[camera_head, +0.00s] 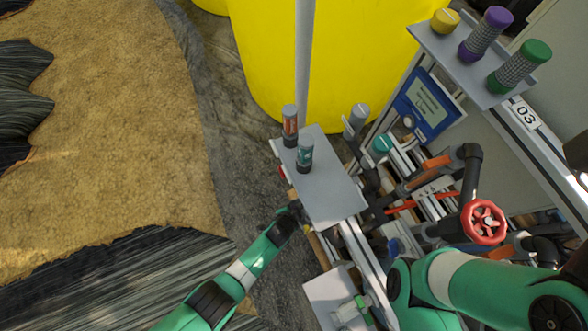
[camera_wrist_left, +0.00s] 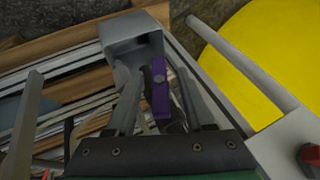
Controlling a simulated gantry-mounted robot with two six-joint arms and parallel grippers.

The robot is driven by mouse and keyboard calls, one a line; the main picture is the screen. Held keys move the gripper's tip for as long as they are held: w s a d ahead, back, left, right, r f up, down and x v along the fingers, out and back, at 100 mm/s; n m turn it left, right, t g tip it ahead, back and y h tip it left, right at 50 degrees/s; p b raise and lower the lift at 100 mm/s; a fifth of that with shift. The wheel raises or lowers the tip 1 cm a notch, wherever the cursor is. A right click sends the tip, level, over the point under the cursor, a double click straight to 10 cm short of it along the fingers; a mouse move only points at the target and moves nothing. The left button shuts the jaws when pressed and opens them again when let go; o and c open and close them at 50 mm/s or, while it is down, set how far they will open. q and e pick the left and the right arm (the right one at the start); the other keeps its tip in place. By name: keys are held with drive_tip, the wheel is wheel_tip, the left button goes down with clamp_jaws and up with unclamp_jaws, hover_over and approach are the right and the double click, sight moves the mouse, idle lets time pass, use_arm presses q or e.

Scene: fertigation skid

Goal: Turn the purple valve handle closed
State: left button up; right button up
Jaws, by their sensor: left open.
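The purple valve handle (camera_wrist_left: 160,88) shows in the left wrist view as a narrow upright bar in front of a dark fitting. My left gripper (camera_wrist_left: 153,78) is open, with one finger to each side of the handle; whether either touches it I cannot tell. In the head view my left gripper (camera_head: 295,209) is at the edge of a grey shelf, its tips mostly hidden. The purple handle is not visible there. My right arm crosses the lower right; I cannot make out its gripper.
A red handwheel (camera_head: 483,221) and pipes stand to the right. A purple-capped cylinder (camera_head: 485,35) stands on an upper shelf. Yellow tanks (camera_head: 265,65) stand behind.

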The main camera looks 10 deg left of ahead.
use_arm(q)
clamp_jaws()
drive_tip(key=shift+s, duration=0.1)
drive_tip(key=shift+f, duration=0.1)
drive_tip(key=shift+t+y, duration=0.4)
drive_tip(key=shift+t, duration=0.1)
unclamp_jaws()
drive_tip(key=shift+r, duration=0.2)
